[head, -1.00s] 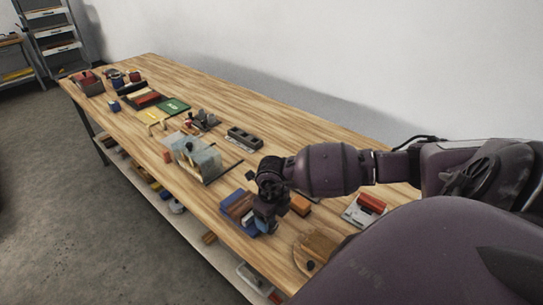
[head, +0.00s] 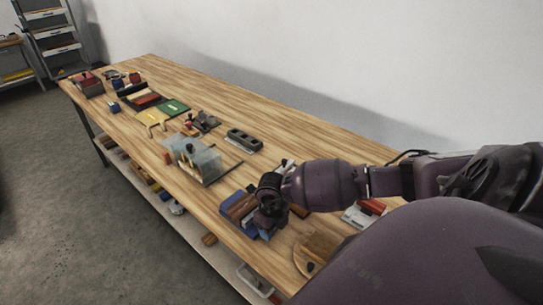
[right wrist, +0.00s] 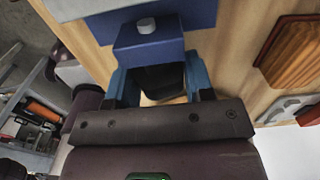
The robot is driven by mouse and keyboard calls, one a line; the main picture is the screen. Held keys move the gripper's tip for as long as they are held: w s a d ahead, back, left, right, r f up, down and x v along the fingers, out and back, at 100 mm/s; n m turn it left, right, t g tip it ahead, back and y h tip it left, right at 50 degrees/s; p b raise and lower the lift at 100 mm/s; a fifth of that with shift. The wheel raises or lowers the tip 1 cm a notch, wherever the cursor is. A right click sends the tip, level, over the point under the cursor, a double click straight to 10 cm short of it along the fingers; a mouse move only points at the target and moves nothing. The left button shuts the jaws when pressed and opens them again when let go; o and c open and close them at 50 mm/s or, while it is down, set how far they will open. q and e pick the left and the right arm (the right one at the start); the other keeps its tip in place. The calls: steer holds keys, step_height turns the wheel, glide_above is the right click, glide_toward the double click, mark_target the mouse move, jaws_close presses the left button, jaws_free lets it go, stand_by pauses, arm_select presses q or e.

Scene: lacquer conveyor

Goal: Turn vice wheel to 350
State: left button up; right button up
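The vice is a blue body (head: 234,200) near the front edge of the bench in the head view, partly hidden by my gripper. In the right wrist view its blue block (right wrist: 150,45) with a small grey knob lies just beyond the fingers. My right gripper (head: 268,217) is down at the vice. In the right wrist view its two blue fingers (right wrist: 160,88) stand apart on either side of a dark rounded part (right wrist: 160,78), maybe the wheel. I cannot tell whether they touch it. No scale or number is readable. My left gripper is not in view.
A clear-sided box (head: 203,163) and a grey block with holes (head: 243,140) stand farther along the bench. A round wooden board (head: 316,250) lies nearer me, and a red block (head: 373,207) is partly behind my right arm. The wall side of the bench (head: 300,130) is clear.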

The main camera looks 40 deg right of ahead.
steer(key=shift+c, duration=0.5)
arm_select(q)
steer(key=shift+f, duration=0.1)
arm_select(e)
steer(key=shift+y, duration=0.3)
steer(key=shift+d+y+b, duration=0.1)
steer(key=shift+y+b, duration=0.4)
steer(key=shift+b, duration=0.1)
steer(key=shift+f+y+b, duration=0.1)
steer(key=shift+y+b, duration=0.6)
steer(key=shift+y, duration=0.3)
steer(key=shift+d+y+b, duration=0.1)
steer(key=shift+y+b, duration=0.45)
steer(key=shift+y, duration=0.25)
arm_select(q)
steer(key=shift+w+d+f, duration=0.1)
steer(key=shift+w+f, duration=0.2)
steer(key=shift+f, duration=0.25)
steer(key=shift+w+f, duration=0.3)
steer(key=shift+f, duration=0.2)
arm_select(e)
steer(key=shift+g+y, duration=0.3)
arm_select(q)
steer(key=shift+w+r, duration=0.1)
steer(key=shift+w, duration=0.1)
arm_select(e)
steer(key=shift+w, duration=0.1)
